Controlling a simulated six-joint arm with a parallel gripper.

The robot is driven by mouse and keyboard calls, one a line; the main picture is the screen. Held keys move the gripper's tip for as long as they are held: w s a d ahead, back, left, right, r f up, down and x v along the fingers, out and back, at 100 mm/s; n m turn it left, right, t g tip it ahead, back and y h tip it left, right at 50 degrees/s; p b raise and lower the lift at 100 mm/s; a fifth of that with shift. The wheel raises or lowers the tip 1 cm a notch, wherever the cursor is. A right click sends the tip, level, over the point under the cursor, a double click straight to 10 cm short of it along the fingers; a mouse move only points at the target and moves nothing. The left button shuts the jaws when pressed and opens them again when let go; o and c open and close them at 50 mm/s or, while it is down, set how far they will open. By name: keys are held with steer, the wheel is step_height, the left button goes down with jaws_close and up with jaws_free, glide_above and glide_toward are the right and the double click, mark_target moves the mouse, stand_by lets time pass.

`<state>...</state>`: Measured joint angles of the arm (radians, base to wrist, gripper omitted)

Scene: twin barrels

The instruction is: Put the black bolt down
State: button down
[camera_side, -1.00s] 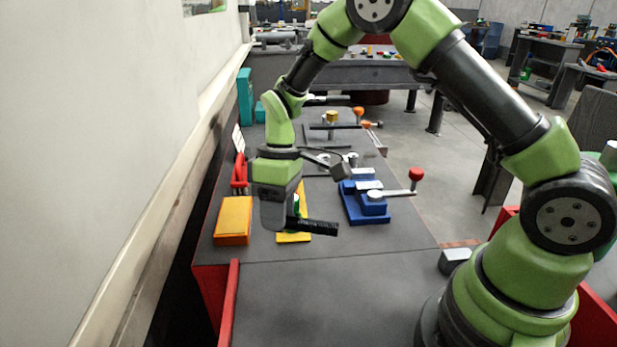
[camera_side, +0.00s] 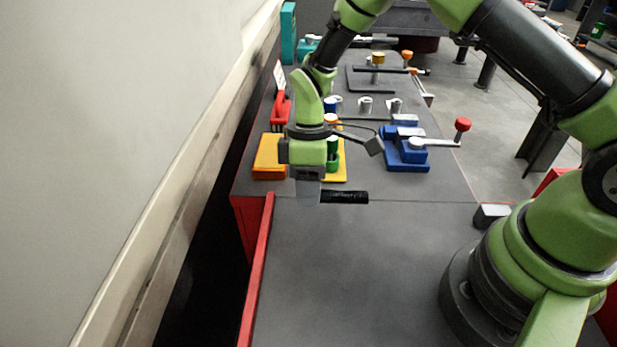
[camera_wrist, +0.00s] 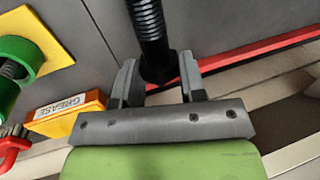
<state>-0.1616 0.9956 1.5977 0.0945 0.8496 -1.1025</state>
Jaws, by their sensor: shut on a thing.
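The black bolt (camera_side: 345,197) lies level in my gripper (camera_side: 308,195), its threaded end pointing right in the side view. In the wrist view the bolt (camera_wrist: 150,35) stands between the two fingers of my gripper (camera_wrist: 157,85), which is shut on it. In the side view I hold it over the grey table top (camera_side: 370,270), near the front edge of the yellow plate. I cannot tell how high it is above the table. The fingers hide the bolt's left end in the side view.
An orange grease box (camera_side: 269,157) and a yellow plate (camera_side: 341,174) with a green ring (camera_wrist: 12,55) are behind my gripper. A blue vise (camera_side: 405,150) with a red-knobbed handle stands to the right. A red rail (camera_side: 258,270) edges the table's left. The front table is clear.

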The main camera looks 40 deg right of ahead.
steer(key=shift+f, duration=1.9)
stand_by(0.6)
steer(key=c, duration=0.6)
jaws_free()
steer(key=v, duration=1)
